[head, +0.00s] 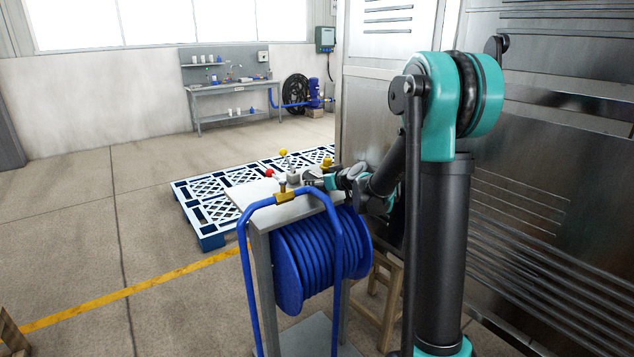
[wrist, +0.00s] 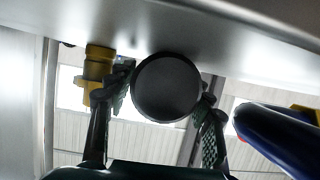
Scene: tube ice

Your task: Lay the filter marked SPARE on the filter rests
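In the wrist view a grey cylinder (wrist: 167,87) shows end-on, its round face dark, between the two fingers of my gripper (wrist: 167,95). The fingers flank it closely; I cannot tell whether both pads press on it. No SPARE marking is readable, so I cannot confirm that it is the filter. In the head view my gripper (head: 311,181) is low over the far right part of the small grey table (head: 258,190). A pale piece (head: 292,178) shows just left of it. I cannot make out the filter rests.
A blue hose reel (head: 315,260) with a blue tube frame (head: 247,270) stands at the table's near side. A brass fitting (head: 286,192), red knob (head: 270,174) and yellow fitting (head: 326,164) are close by. A blue-white pallet (head: 205,213) lies behind; metal cabinets stand right.

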